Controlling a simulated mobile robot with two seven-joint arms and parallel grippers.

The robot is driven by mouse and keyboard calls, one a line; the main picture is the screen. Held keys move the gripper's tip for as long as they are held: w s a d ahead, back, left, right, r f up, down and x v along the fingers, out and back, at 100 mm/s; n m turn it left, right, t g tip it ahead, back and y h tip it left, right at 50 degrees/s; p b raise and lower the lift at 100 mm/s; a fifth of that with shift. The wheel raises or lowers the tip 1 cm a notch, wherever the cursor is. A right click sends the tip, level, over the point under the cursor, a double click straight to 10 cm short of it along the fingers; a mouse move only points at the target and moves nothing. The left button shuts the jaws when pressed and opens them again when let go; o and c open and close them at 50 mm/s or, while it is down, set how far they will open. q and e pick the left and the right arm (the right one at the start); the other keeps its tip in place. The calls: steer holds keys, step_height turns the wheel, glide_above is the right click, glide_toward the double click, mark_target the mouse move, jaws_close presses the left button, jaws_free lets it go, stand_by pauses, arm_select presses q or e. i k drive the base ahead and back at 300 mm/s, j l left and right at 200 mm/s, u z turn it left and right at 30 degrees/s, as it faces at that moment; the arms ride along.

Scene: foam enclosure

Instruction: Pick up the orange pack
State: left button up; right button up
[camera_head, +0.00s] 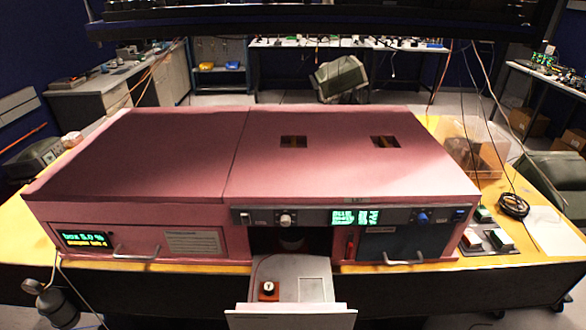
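A small orange-brown block (268,296) with a dark round top and a pale mark lies in the pulled-out grey drawer (315,290), on its left part. It is the only orange item I can make out inside the enclosure's openings; it is too small to tell for sure that it is the orange pack. The drawer sticks out from the dark middle opening of the pink enclosure (140,214). The inside of that opening is mostly in shadow. Neither of my grippers shows in this view.
The enclosure stands on a yellow table (408,277). A blue-grey door with a handle (392,245) is right of the drawer.

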mark_target(470, 238)
steer(key=z, duration=1.35)
